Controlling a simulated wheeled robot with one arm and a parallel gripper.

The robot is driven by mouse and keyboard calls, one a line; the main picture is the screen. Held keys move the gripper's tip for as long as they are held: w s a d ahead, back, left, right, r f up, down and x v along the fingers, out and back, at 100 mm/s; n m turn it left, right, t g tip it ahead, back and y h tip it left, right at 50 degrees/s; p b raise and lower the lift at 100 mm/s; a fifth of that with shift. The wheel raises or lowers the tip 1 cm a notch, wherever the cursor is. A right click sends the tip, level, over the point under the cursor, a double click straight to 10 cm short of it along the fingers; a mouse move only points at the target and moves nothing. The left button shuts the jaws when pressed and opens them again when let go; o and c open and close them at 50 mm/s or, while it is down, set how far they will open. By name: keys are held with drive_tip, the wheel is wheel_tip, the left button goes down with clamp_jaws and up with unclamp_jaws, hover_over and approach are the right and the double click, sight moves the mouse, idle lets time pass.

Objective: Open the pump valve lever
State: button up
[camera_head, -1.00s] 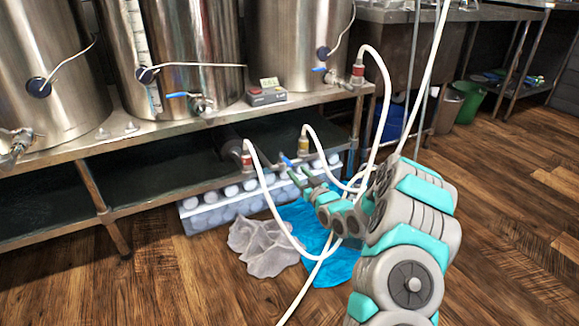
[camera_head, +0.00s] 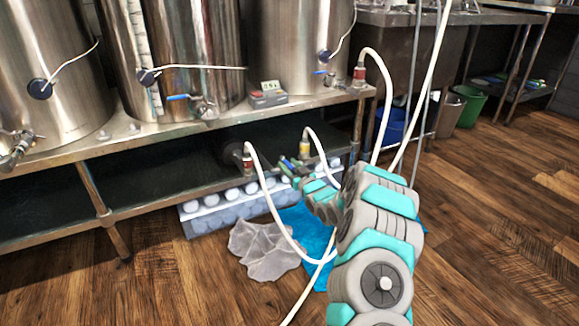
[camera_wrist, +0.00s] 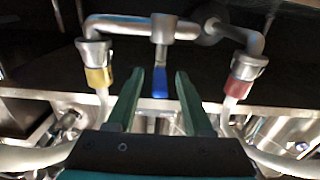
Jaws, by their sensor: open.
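The blue pump valve lever (camera_wrist: 160,82) hangs from a metal valve body (camera_wrist: 163,30) on the pump's pipe in the wrist view. My gripper (camera_wrist: 159,72) is open, with one green finger on each side of the lever. The lever lies between the fingers, with visible gaps on both sides. In the head view my gripper (camera_head: 290,168) reaches under the steel bench to the pump, between the red fitting (camera_head: 247,160) and the yellow fitting (camera_head: 304,148). My fingers partly hide the lever there.
White hoses (camera_head: 268,195) loop down from the fittings close to my arm. Steel kettles (camera_head: 185,55) stand on the bench (camera_head: 150,150).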

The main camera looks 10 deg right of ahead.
clamp_jaws()
idle(1.4)
